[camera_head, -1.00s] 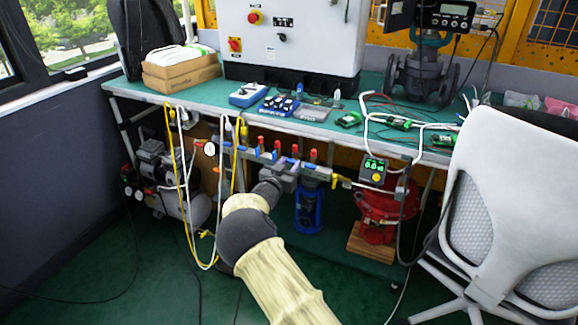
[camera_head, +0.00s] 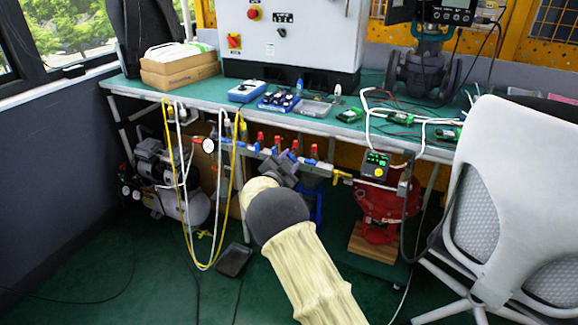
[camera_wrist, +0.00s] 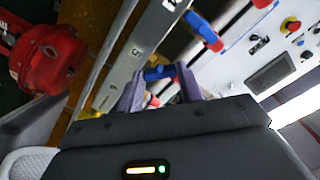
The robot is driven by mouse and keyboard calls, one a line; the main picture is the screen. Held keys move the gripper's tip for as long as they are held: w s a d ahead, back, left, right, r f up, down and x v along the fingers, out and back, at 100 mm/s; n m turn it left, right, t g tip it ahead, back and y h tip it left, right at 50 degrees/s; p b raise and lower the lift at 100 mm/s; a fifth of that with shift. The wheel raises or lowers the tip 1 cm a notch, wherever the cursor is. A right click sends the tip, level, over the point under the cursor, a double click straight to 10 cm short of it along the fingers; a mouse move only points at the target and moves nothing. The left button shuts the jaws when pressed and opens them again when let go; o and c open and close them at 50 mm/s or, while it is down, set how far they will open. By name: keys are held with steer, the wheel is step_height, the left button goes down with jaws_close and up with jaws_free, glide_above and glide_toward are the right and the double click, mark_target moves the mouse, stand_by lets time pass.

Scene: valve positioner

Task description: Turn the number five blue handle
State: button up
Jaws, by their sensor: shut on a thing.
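A row of valves with red and blue parts sits on a grey manifold bar (camera_head: 325,168) under the front edge of the workbench. My gripper (camera_head: 284,162) is at this bar, among the valves, and my arm hides part of the row. In the wrist view, the two purple fingers of my gripper (camera_wrist: 158,85) stand on either side of a blue handle (camera_wrist: 158,73) and are shut on it. Another blue handle (camera_wrist: 203,30) with a red end is further up the bar. No number is readable on the handles.
The green bench (camera_head: 215,98) holds a white cabinet (camera_head: 290,40), boxes and small devices. A red actuator (camera_head: 385,205) stands right of the bar. A white chair (camera_head: 510,190) blocks the right side. Yellow and white hoses (camera_head: 182,215) hang at the left.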

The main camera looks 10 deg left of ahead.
steer(key=m+b, duration=0.1)
steer(key=m, duration=0.1)
steer(key=m+b, duration=0.4)
steer(key=shift+f+m, duration=0.3)
steer(key=shift+r+m+b, duration=0.1)
steer(key=shift+m+b, duration=1.35)
steer(key=shift+m, duration=0.35)
steer(key=o, duration=1)
steer(key=shift+r, duration=0.1)
steer(key=shift+s, duration=0.1)
steer(key=p+v, duration=0.4)
steer(key=v, duration=1.3)
steer(key=shift+s, duration=0.15)
